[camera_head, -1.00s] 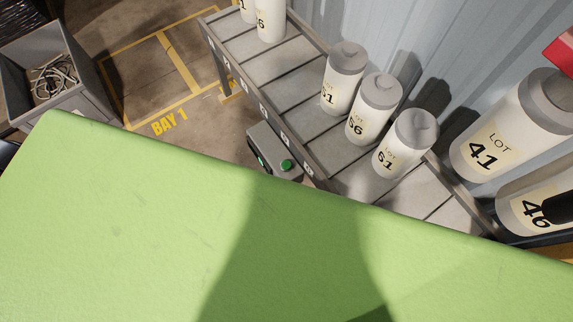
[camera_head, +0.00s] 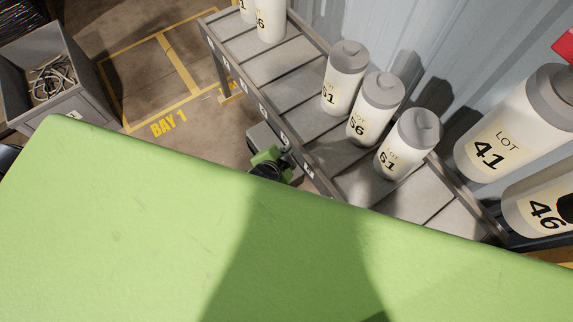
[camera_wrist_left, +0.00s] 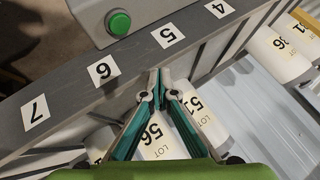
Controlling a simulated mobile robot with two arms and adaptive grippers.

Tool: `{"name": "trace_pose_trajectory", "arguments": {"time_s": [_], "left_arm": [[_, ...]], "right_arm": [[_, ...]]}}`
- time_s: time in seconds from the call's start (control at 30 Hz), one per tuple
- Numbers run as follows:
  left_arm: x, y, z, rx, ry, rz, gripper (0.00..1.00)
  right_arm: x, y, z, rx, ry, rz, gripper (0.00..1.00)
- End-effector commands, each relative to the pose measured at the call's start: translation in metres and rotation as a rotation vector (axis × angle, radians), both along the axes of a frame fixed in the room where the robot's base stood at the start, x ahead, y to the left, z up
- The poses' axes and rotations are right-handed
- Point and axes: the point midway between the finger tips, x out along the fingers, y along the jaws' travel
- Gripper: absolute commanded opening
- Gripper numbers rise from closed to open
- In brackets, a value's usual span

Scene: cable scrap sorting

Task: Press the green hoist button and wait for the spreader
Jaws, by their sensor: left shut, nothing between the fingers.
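The green button (camera_wrist_left: 119,23) sits on a grey control box (camera_wrist_left: 140,12) in the left wrist view. In the head view the box (camera_head: 260,134) is beside the roller rack, and my left gripper (camera_head: 282,158) covers the button. In the left wrist view my left gripper (camera_wrist_left: 160,73) is shut and empty. Its tips appear over the rack's rail, below and right of the button in the picture. I cannot tell contact there, but the tips look apart from the button. No spreader can be made out. My right gripper is not recognisable.
The rack (camera_head: 290,60) carries several white grey-capped bottles, including LOT 61 (camera_head: 405,145). Larger bottles LOT 41 (camera_head: 500,140) and LOT 46 (camera_head: 535,205) stand at right. A grey bin (camera_head: 75,110) with cables is at left. The BAY 1 floor is clear.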

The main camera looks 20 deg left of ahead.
Motion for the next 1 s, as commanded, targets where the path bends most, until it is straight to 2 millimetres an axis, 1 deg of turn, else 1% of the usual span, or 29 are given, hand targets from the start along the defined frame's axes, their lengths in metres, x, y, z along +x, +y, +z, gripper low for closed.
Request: {"name": "trace_pose_trajectory", "arguments": {"time_s": [0.03,0.27,0.53,0.73,1.0], "left_arm": [[0.000,0.000,-0.006,-0.001,0.000,0.001,0.00],[-0.001,0.000,-0.032,-0.001,0.001,0.001,0.00],[-0.001,0.000,-0.066,-0.002,0.002,0.000,0.00],[0.000,0.000,-0.082,-0.001,0.001,0.001,0.00],[0.000,0.000,-0.084,-0.001,0.000,0.001,0.00]], "right_arm": [[0.000,0.001,-0.006,0.001,0.000,0.000,0.36],[-0.001,0.003,-0.033,0.004,0.001,0.000,0.36],[-0.001,0.003,-0.071,0.004,0.001,0.000,0.36],[-0.001,0.003,-0.079,0.004,0.001,0.000,0.36],[-0.001,0.003,-0.079,0.003,0.001,0.000,0.36]]}}
